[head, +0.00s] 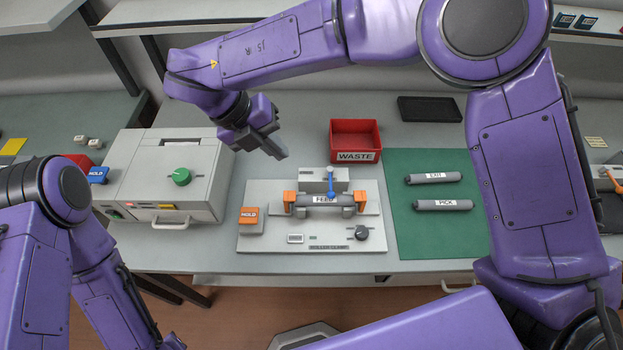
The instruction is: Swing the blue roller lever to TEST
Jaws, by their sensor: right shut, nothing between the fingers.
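The blue roller lever (331,182) stands nearly upright at the middle of the grey roller test fixture (262,212). It rises in front of a small grey block and behind the roller marked FEED (318,199), which lies between two orange clamps. I cannot read a TEST mark near the lever. My right gripper (279,153) is shut and empty, above and to the left of the lever, apart from it. My left arm shows at the lower left, but its gripper is out of view.
An orange HOLD button (250,216) and a black knob (362,233) are on the fixture. A red WASTE bin (356,141) stands behind it. A green mat (410,232) with EXIT and PICK rollers lies right. A grey printer (158,176) stands left.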

